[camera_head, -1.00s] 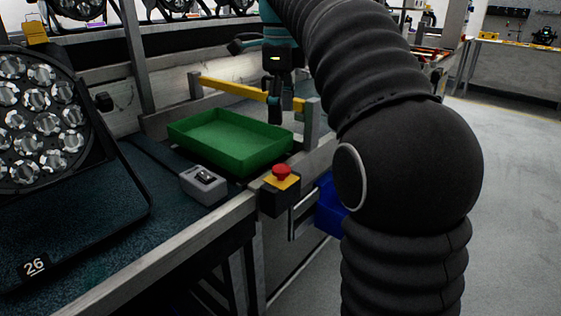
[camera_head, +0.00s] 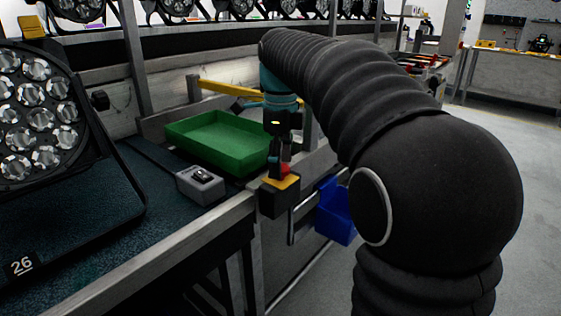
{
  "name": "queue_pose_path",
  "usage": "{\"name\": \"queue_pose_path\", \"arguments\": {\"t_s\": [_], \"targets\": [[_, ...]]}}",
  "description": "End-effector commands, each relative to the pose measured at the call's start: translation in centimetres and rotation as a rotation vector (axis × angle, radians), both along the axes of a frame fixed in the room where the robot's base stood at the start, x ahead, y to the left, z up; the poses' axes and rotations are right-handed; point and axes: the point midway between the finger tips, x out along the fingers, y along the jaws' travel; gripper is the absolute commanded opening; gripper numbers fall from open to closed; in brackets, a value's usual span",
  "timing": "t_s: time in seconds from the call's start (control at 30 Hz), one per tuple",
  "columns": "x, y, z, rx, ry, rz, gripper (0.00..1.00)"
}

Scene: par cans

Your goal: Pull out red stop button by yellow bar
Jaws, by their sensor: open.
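The red stop button (camera_head: 285,169) sits on a dark box with a yellow top (camera_head: 281,183), fixed to the front edge of the bench. My gripper (camera_head: 279,160) points down right at the button and partly hides it. Its fingers are open. A finger shows at the button's left side; I cannot tell whether it touches.
The green tray (camera_head: 205,148) and a grey switch box (camera_head: 200,186) stand left of the button. A blue bin (camera_head: 337,212) hangs at the right, below bench level. A large lamp (camera_head: 40,115) stands at the left. The floor at the right is clear.

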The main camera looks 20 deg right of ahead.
Motion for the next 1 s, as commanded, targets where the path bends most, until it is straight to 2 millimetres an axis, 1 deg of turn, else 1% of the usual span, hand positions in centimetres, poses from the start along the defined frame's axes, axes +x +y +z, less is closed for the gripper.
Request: {"name": "queue_pose_path", "arguments": {"t_s": [0.13, 0.17, 0.2, 0.27, 0.3, 0.37, 0.4, 0.57, 0.8, 1.0], "targets": [[0.0, 0.0, 0.0, 0.000, 0.000, 0.000, 0.68], [0.0, 0.0, 0.0, 0.000, 0.000, 0.000, 0.60], [0.0, 0.0, 0.0, 0.000, 0.000, 0.000, 0.50], [0.0, 0.0, 0.0, 0.000, 0.000, 0.000, 0.35], [0.0, 0.0, 0.0, 0.000, 0.000, 0.000, 0.25], [0.0, 0.0, 0.0, 0.000, 0.000, 0.000, 0.10], [0.0, 0.0, 0.0, 0.000, 0.000, 0.000, 0.00], [0.0, 0.0, 0.1, 0.001, 0.001, 0.000, 0.00], [0.0, 0.0, 1.4, 0.001, 0.001, 0.000, 0.00], [0.0, 0.0, 1.4, 0.000, -0.002, 0.000, 0.00]]}}
